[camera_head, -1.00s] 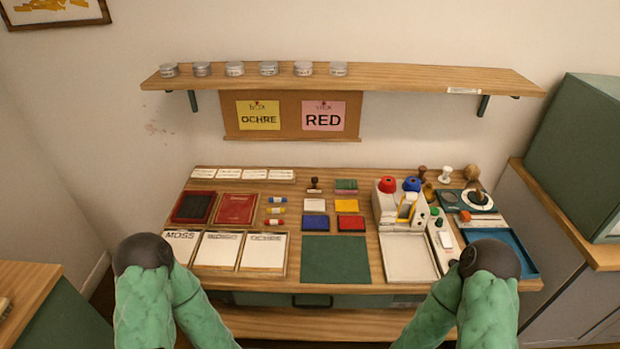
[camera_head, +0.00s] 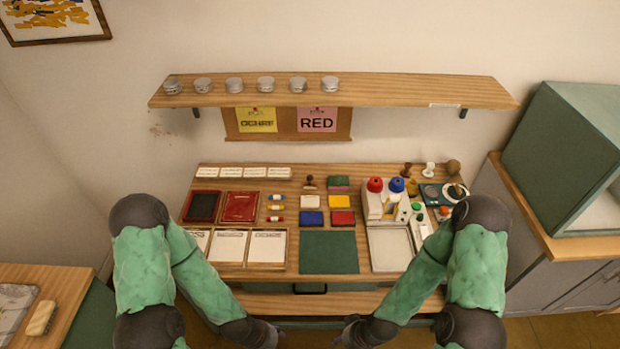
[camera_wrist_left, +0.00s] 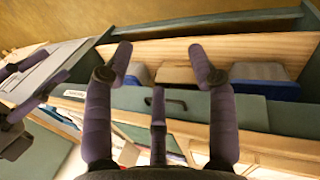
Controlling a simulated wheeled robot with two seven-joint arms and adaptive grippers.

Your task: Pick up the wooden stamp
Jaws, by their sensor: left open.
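A small wooden stamp (camera_head: 310,182) with a brown knob handle stands upright near the back middle of the table, behind the ink pads. More stamps stand at the back right: a brown one (camera_head: 407,169), a white one (camera_head: 430,169) and a tan round-headed one (camera_head: 453,167). My left gripper (camera_head: 274,334) is low in front of the table's front edge, well away from the stamps. In the left wrist view its fingers (camera_wrist_left: 160,58) are spread with nothing between them. My right gripper (camera_head: 346,334) is also low in front of the table; its fingers are too small to judge.
A green mat (camera_head: 329,253) lies at the table's front middle, with coloured ink pads (camera_head: 341,217) behind it. Label trays (camera_head: 267,248) stand left. A white dispenser with red and blue knobs (camera_head: 375,185) stands right. A shelf (camera_head: 400,90) with tins overhangs the back.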

